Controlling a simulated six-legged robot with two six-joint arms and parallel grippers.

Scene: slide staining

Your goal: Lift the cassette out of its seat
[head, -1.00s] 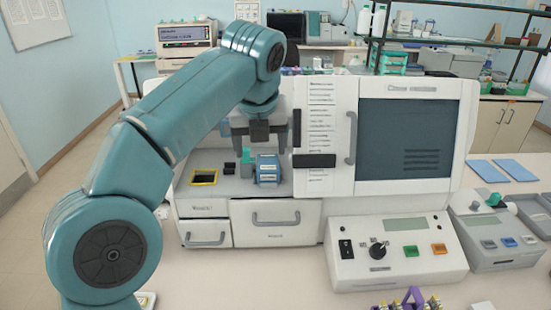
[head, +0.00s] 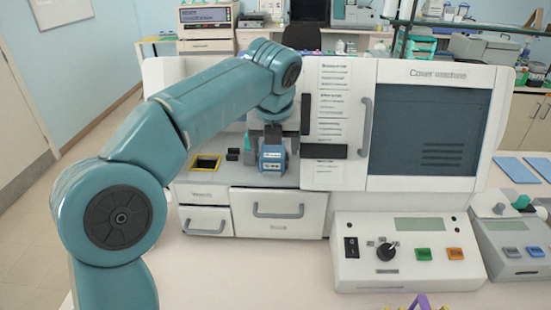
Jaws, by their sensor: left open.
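The blue cassette (head: 272,158) with a pale label stands upright in the open bay at the left of the white machine. My left gripper (head: 273,147) is down at the cassette from above, open, with its dark fingers beside the cassette's upper part. Whether the fingers touch it is too small to tell. The foot of the cassette and its seat are mostly hidden.
A yellow-rimmed black well (head: 205,163) and small black blocks (head: 233,154) lie left of the cassette. A white panel (head: 327,120) with a dark bar stands close on the right. Drawers (head: 279,213) are below; a control box (head: 405,250) stands in front.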

